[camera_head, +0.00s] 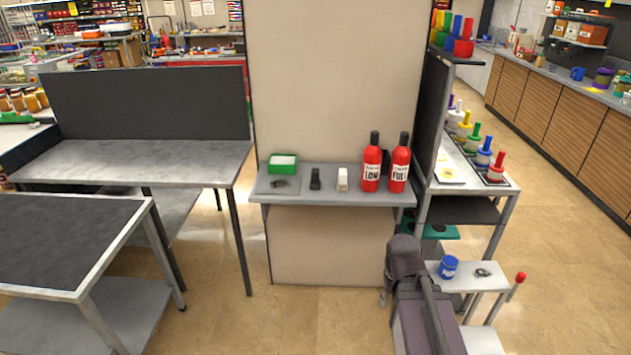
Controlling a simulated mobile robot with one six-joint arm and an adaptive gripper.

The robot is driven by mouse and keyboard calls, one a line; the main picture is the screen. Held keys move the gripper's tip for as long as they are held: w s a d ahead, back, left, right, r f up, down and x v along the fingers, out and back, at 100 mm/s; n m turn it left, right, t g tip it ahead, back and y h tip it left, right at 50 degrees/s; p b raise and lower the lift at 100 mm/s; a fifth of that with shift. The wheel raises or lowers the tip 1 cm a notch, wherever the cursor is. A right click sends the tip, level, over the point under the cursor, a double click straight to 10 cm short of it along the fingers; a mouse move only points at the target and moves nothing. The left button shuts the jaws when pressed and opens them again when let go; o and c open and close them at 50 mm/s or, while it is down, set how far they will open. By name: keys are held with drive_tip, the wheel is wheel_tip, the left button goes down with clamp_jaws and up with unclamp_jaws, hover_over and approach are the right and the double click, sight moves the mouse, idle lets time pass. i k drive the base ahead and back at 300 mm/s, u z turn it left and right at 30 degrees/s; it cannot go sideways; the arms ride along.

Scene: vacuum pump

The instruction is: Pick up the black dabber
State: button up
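A small black upright object (316,179), which looks like the black dabber, stands on the grey wall shelf (300,197). It is between a flat dark item on the left and a white object (342,179) on the right. My arm rises from the bottom of the view, right of centre, in front of and below the shelf's right end. My gripper (385,298) seems to show only as a small tip below the arm's dark end, well away from the black object. Its fingers are mostly hidden, so I cannot tell its opening.
Two red bottles (372,165) stand at the shelf's right end, and a green-and-white box (283,163) at its left. A small white stand (450,282) with a blue jar (448,267) is right of my arm. Grey tables (140,165) fill the left. Floor before the shelf is clear.

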sight(314, 183)
drive_tip(key=z, duration=0.2)
drive_tip(key=i, duration=1.05)
drive_tip(key=u, duration=0.25)
